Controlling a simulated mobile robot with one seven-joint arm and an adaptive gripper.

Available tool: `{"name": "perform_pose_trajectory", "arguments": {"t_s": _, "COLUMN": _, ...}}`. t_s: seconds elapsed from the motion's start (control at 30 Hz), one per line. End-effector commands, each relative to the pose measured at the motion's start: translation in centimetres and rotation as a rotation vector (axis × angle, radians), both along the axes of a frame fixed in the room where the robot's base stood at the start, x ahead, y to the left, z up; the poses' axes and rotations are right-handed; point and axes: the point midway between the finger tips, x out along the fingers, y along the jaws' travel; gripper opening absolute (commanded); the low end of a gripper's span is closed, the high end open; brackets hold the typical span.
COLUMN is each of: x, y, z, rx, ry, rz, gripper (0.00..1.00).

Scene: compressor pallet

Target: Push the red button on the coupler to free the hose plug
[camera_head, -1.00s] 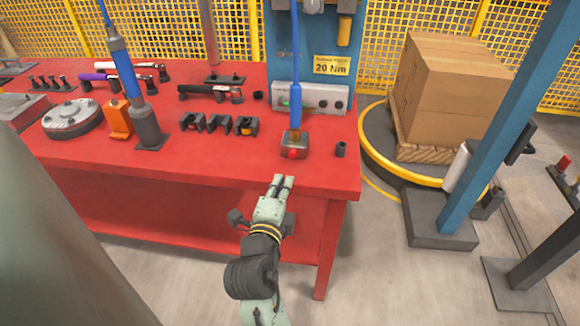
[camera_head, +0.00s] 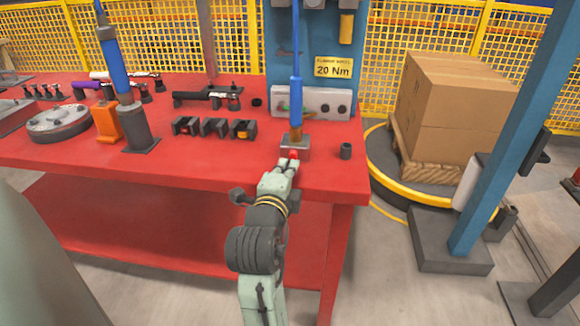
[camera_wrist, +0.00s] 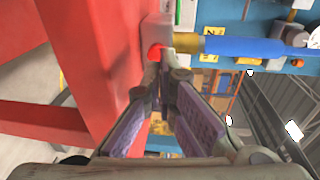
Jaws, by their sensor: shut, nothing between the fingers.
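The coupler (camera_head: 303,146) is a grey block near the front edge of the red table, with the red button (camera_head: 293,155) on its front face. The hose plug (camera_head: 296,135) stands upright in its top, brass-coloured, below the blue hose (camera_head: 296,95). My gripper (camera_head: 288,164) is shut and empty, its fingertips right at the button in the head view. In the wrist view the red button (camera_wrist: 155,52) shows just beyond my fingertips (camera_wrist: 165,72), beside the brass plug (camera_wrist: 187,42). I cannot tell whether they touch or whether the button is pressed in.
A small dark cylinder (camera_head: 345,151) stands right of the coupler. Black holders (camera_head: 213,128) lie to its left, and a grey panel (camera_head: 318,103) stands behind. The red table's front edge (camera_head: 200,182) runs just below the coupler.

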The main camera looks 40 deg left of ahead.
Motion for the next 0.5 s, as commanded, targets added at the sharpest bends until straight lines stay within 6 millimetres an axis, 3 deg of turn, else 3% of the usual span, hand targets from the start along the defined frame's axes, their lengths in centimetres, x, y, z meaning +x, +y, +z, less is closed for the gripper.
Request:
{"name": "perform_pose_trajectory", "arguments": {"t_s": 0.2, "x": 2.3, "y": 1.2, "z": -0.1, "rx": 0.000, "ry": 0.000, "rz": 0.000, "gripper": 0.00}}
{"name": "perform_pose_trajectory", "arguments": {"t_s": 0.5, "x": 2.7, "y": 1.5, "z": -0.3, "rx": 0.001, "ry": 0.000, "rz": 0.000, "gripper": 0.00}}
